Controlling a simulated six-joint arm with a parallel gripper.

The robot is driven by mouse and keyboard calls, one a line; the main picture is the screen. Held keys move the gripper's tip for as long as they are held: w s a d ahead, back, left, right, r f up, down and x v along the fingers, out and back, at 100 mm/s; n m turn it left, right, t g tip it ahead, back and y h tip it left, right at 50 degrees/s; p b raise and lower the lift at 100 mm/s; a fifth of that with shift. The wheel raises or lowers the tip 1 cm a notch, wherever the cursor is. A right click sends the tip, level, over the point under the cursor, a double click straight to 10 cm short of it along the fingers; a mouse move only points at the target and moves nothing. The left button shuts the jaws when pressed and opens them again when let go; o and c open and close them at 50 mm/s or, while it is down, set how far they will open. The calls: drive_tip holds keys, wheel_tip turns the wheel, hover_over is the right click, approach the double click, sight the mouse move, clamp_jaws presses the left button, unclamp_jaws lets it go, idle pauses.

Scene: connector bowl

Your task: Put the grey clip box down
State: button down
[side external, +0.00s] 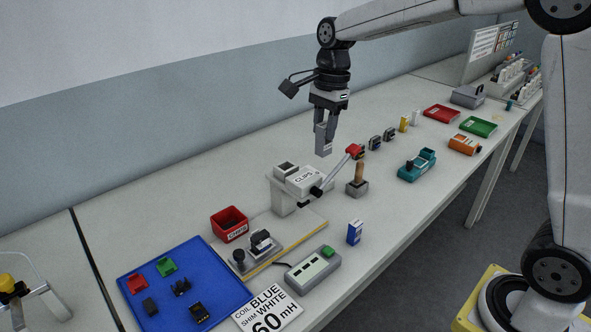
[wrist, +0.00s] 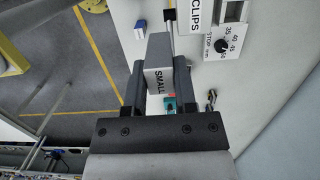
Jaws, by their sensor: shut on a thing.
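The grey clip box (side external: 323,147) is held in my gripper (side external: 325,132), well above the white table (side external: 165,200). In the wrist view the box (wrist: 158,48) sits between the two fingers of my gripper (wrist: 160,75), with the lettering "SMALL" on its near face. The jaws are shut on it. It hangs roughly upright, behind the red-knobbed lever of the press in the side view. Its underside is hidden.
The white press marked "CLIPS" (side external: 304,180) and its red-knobbed lever (side external: 354,151) stand close by. A wooden-handled stamp (side external: 358,182), a teal device (side external: 417,165) and a blue-white box (side external: 355,232) stand to the right. Table behind the press is clear.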

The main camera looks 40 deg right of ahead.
drive_tip(key=w+f, duration=0.2)
drive_tip(key=w, duration=0.1)
drive_tip(key=w+f, duration=0.2)
drive_tip(key=w, duration=0.2)
drive_tip(key=w+f, duration=0.3)
drive_tip(key=shift+w, duration=0.2)
drive_tip(key=shift+w+f, duration=0.45)
drive_tip(key=shift+w+f, duration=0.5)
drive_tip(key=shift+f, duration=1.5)
drive_tip(key=shift+f, duration=0.2)
drive_tip(key=shift+c, duration=2)
unclamp_jaws()
